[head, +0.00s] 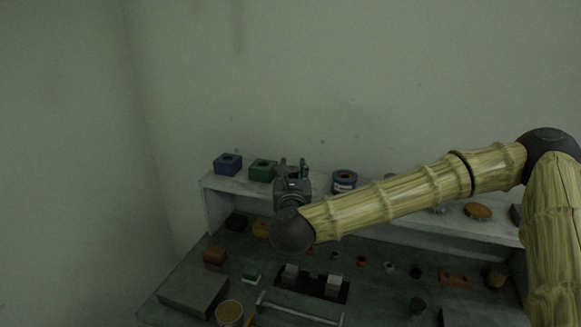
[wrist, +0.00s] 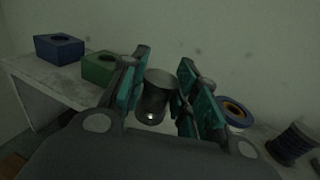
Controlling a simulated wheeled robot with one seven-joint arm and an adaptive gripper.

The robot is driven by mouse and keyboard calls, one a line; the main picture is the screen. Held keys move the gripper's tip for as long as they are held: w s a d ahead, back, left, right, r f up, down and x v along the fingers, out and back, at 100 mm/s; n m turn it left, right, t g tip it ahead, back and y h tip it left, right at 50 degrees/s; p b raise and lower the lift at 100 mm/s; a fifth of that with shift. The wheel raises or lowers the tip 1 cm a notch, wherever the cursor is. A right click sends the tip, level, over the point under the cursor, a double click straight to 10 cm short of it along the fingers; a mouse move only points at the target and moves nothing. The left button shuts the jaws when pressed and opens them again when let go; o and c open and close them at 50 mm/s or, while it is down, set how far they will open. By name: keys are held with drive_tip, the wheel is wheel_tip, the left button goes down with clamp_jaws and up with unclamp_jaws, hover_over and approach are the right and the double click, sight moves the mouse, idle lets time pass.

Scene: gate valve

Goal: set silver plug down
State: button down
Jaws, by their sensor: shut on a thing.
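The silver plug (wrist: 157,92), a dark grey metal cylinder with a bright spot near its lower edge, stands roughly upright between the teal finger pads in the wrist view. My gripper (wrist: 163,72) is shut on it. In the head view my gripper (head: 292,168) is at the raised shelf, to the right of the green box. The plug is hard to make out there. I cannot tell whether its bottom touches anything.
The raised shelf (head: 215,185) carries a blue box (head: 227,163), a green box (head: 262,170) and a blue spool (head: 344,186) close to my gripper. Below, the bench holds several small blocks and parts, a metal handle bar (head: 300,314) and a tan cup (head: 229,312).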

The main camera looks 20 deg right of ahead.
drive_tip(key=x, duration=0.2)
drive_tip(key=p+x, duration=0.1)
drive_tip(key=x, duration=0.1)
drive_tip(key=a+p+x, duration=0.1)
drive_tip(key=x, duration=0.1)
drive_tip(key=shift+w+f, duration=0.25)
drive_tip(key=shift+w, duration=0.2)
wheel_tip(320, 180, down, 3)
drive_tip(key=shift+r+p, duration=0.15)
drive_tip(key=shift+p, duration=0.9)
drive_tip(key=shift+f, duration=0.45)
drive_tip(key=shift+f, duration=0.2)
drive_tip(key=c, duration=1.1)
unclamp_jaws()
drive_tip(key=shift+r, duration=0.1)
